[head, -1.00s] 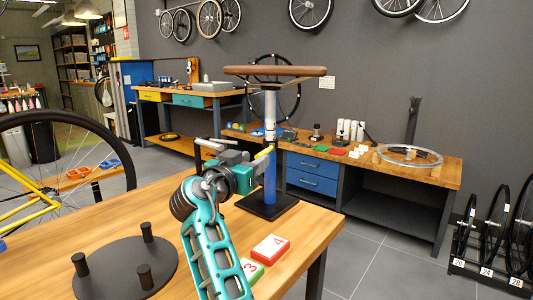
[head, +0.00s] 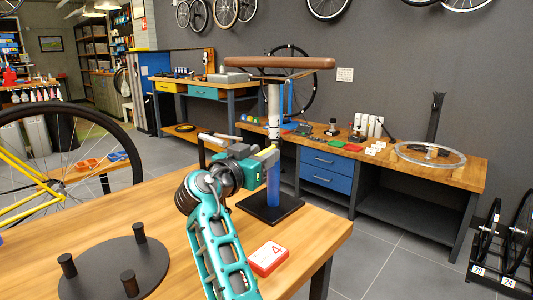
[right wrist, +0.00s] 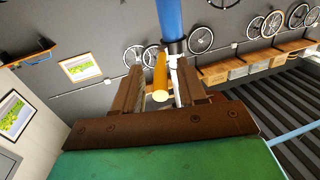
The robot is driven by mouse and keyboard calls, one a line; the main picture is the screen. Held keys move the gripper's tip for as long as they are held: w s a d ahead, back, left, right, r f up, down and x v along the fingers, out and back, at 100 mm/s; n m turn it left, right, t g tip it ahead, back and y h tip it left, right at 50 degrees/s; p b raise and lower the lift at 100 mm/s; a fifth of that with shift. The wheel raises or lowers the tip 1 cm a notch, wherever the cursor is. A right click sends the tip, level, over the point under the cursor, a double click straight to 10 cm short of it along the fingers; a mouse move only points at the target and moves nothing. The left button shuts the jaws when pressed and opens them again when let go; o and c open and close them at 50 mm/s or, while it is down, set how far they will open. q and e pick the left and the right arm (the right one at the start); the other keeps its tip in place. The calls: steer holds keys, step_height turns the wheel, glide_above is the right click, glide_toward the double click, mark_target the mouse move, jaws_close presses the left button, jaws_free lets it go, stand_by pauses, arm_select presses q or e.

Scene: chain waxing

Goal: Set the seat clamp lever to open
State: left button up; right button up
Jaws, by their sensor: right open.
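The seat clamp lever (head: 265,151) is a small yellow bar on the post below the brown saddle (head: 279,63). The post is silver above and a blue tube (head: 274,185) below, upright on a black base plate (head: 287,212). My right gripper (head: 258,147) is at the clamp, its teal arm coming up from the bottom. In the right wrist view its brown fingers (right wrist: 160,85) are apart, with the yellow lever (right wrist: 160,78) between them and pointing toward the camera. I cannot tell if a finger touches the lever. My left gripper is not in view.
A black disc with upright pegs (head: 110,270) lies on the wooden table (head: 180,215) at the left. A bicycle wheel (head: 128,140) stands behind the table at the left.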

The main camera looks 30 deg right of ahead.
steer(key=shift+w, duration=0.1)
steer(key=shift+c, duration=0.5)
jaws_close()
stand_by(0.3)
